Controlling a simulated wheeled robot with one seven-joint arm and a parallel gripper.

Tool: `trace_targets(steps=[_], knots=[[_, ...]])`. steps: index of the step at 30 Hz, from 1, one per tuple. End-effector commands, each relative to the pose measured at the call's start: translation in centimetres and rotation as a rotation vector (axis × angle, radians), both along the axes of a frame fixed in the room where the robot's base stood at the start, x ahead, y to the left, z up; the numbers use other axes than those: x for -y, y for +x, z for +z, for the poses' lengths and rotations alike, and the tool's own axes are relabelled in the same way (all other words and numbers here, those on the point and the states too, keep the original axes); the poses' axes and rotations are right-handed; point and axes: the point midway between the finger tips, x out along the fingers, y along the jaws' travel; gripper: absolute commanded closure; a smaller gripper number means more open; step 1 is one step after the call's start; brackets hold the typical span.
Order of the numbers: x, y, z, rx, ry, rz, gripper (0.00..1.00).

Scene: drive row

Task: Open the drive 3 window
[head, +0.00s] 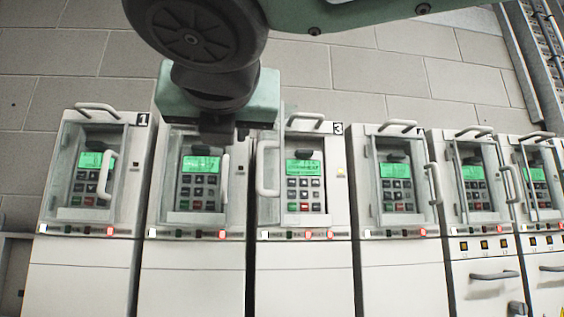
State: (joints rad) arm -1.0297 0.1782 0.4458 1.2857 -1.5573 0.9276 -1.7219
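Drive 3 (342,205) is the pale cabinet right of centre in the head view, with a "3" label at its top right. A pale C-shaped handle (265,170) stands at the window's left side. My gripper (218,128) is up and left of this handle, in front of the top of the second drive, apart from the handle. Its fingers are mostly hidden by my wrist, so their opening does not show.
Similar drives stand on both sides: drive 1 (130,190) at the left, the second drive (237,215) under my gripper, and several more at the right. Bar handles rise from the cabinet tops, including one above drive 3 (306,118). A tiled wall (400,70) is behind.

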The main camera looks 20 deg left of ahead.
Motion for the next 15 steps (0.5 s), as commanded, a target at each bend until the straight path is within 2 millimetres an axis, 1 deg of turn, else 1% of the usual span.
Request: trace_targets(steps=[15], knots=[[-1.2,-3.4,0.1,0.001,-0.001,0.003,0.68]])
